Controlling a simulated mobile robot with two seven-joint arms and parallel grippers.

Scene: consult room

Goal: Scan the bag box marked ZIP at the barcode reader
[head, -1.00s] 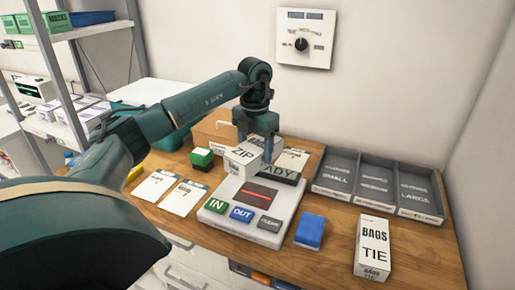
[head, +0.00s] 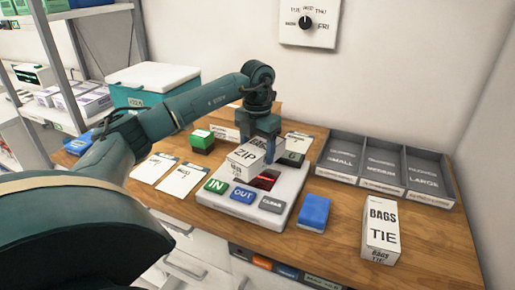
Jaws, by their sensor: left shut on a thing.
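The white bag box marked ZIP (head: 243,157) is held by my left gripper (head: 262,142), which is shut on it. The box is tilted, with its ZIP face turned up and toward me. It is over the back left part of the barcode reader (head: 283,192), partly covering the dark window (head: 265,181), which shows a red glow. I cannot tell whether the box touches the reader. Green IN, blue OUT and grey buttons line the reader's front. My right gripper is not in view.
A white box marked BAGS TIE (head: 381,232) stands at the right. A blue block (head: 313,212) is right of the reader. Grey trays (head: 340,172) stand at the back right. A green-topped box (head: 201,141) and white cards (head: 181,178) lie to the left.

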